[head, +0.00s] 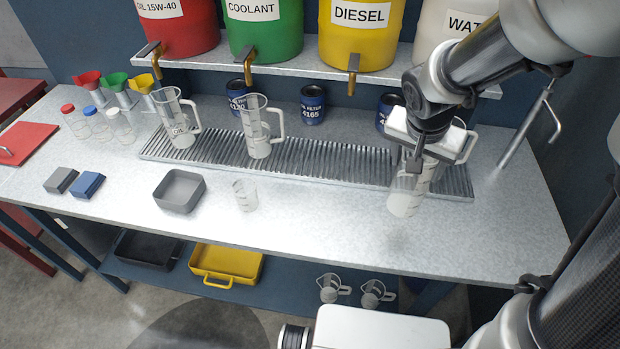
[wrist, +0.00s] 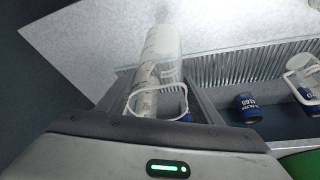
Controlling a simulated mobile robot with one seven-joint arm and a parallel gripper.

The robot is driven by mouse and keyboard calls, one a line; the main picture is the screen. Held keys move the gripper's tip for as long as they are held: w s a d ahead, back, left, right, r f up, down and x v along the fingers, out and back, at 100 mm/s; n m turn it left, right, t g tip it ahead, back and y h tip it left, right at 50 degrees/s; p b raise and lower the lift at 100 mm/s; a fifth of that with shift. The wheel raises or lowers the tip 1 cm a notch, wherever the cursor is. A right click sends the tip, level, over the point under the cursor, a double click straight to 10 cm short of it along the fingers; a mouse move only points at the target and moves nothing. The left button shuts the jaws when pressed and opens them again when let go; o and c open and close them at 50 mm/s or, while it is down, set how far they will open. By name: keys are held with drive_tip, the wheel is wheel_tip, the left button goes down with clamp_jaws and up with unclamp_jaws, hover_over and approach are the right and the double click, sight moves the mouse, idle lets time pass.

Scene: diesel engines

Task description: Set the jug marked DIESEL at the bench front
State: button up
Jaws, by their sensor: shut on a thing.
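My gripper (head: 418,162) is shut on a tall clear jug (head: 406,198) at the right end of the grate. The jug hangs tilted over the bench, with a soft shadow in front of it, so it seems lifted. In the wrist view the same jug (wrist: 155,72) sits between my two fingers (wrist: 160,92). I cannot read DIESEL on it. The yellow drum marked DIESEL (head: 360,16) stands on the shelf behind. A jug marked OIL (head: 180,124) and another clear jug (head: 258,132) stand on the grate. The bench front (head: 330,245) is bare.
A grey tray (head: 180,192) and a small clear beaker (head: 245,196) stand left of centre on the bench. Blue filter cans (head: 313,104) stand behind the grate. A metal lever post (head: 525,125) rises at the right. The front right of the bench is clear.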

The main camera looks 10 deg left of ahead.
sight(406, 194)
drive_tip(key=shift+f+b, duration=1.15)
drive_tip(key=shift+f, duration=3.8)
drive_tip(key=shift+f, duration=0.2)
drive_tip(key=o, duration=1.4)
drive_tip(key=shift+r, duration=0.1)
